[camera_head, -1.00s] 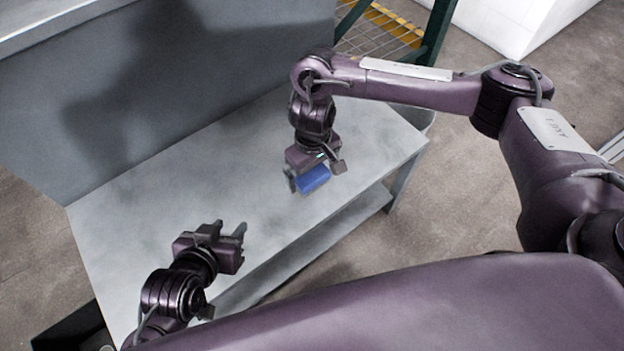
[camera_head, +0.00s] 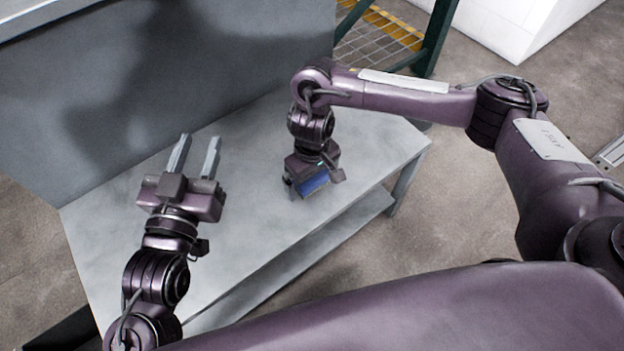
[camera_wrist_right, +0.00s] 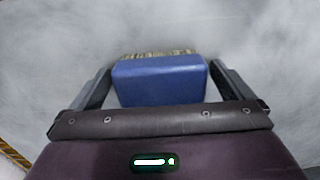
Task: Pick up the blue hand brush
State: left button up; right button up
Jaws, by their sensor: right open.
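The blue hand brush (camera_head: 313,184) lies on the grey metal table below my right gripper, partly hidden by it in the head view. In the right wrist view the blue brush (camera_wrist_right: 160,80) sits between the two open fingers of my right gripper (camera_wrist_right: 160,88), with a strip of bristles along its far edge. A gap shows beside the brush on the left, and the right finger is very close to it. My left gripper (camera_head: 196,158) is open and empty over the left part of the table, its two fingers pointing toward the back panel.
The grey table (camera_head: 250,240) is otherwise bare, with a lower shelf (camera_head: 340,226) under its front edge. A grey upright panel (camera_head: 150,80) stands along the back. A green frame with a yellow-edged grating (camera_head: 375,45) stands behind the table's right end.

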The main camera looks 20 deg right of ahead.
jog(key=c, duration=1)
jog(key=shift+c, duration=0.2)
jog(key=shift+r, duration=0.1)
